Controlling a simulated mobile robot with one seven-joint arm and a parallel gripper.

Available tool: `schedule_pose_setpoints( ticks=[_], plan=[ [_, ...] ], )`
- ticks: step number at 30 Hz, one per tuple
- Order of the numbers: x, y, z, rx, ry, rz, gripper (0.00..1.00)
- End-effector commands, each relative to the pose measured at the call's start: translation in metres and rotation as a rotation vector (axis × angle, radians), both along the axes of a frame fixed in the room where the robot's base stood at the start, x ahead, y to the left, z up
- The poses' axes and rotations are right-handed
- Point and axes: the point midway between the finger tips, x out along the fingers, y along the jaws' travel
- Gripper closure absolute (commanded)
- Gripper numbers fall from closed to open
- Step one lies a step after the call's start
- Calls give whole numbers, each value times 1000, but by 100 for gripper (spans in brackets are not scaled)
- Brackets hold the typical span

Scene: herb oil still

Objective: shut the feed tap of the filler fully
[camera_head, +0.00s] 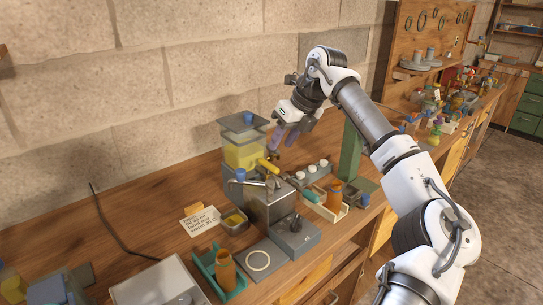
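The filler (270,205) is a grey metal box on the wooden bench, left of my arm. Behind and above it stands a clear hopper (245,152) with yellow liquid and a grey lid. A yellow handle (267,165) sticks out at the hopper's lower right; it looks like the feed tap. How far it is turned is not clear. A silver lever (247,182) lies just below it. My gripper (281,146) is above and right of the yellow handle, pointing down, apparently apart from it. Its two fingers look spread, with nothing seen between them.
A brown bottle (226,270) stands in a green tray at the front; another (334,195) is in a tray right of the filler. A note card (200,220) lies to the left. A green post (351,158) rises behind my arm. The stone wall is close behind.

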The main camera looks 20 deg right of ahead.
Motion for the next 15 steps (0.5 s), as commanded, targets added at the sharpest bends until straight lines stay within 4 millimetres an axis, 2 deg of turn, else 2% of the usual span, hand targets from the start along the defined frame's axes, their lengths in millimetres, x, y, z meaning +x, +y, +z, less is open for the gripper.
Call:
schedule_pose_setpoints(
  ticks=[7,15],
  plan=[
    [14,16,-41,3,0,3,62],
    [21,22,-63,1,-2,1,62]
  ],
)
